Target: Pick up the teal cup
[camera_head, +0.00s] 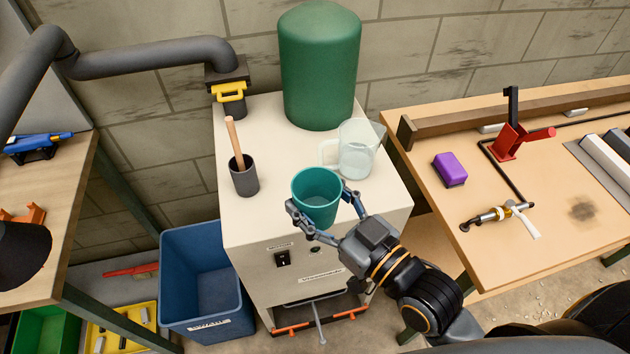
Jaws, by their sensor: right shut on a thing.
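The teal cup (317,198) is upright near the front edge of the cream cabinet's top (270,207). My right gripper (322,217) reaches in from the lower right and is shut on the cup, one finger on each side of it. I cannot tell whether the cup touches the cabinet top. My left gripper is not in view.
A clear jug (355,150) stands close behind the cup on the right. A dark grey pot (244,178) with a wooden handle stands to the left. A green tank (320,70) is behind. A blue bin (205,285) stands below left. A workbench (520,235) is at right.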

